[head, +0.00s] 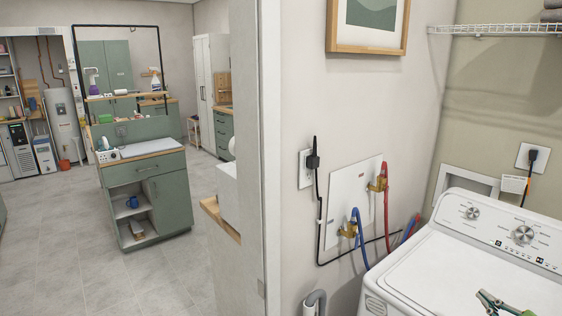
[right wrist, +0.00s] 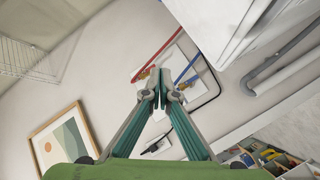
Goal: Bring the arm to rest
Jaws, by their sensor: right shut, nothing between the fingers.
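My right gripper (head: 488,300) shows at the bottom right of the head view, in front of the white washing machine (head: 470,262). In the right wrist view my right gripper (right wrist: 161,95) is shut, its fingertips together with nothing between them. Behind the fingers in that view are the wall with red and blue hoses (right wrist: 187,70) and a framed picture (right wrist: 62,150). My left gripper is in neither view.
A wire shelf (head: 495,29) hangs above the washer. A wall edge (head: 271,150) separates this corner from a room with a green cabinet (head: 150,190). The grey floor (head: 60,250) at the left is mostly clear.

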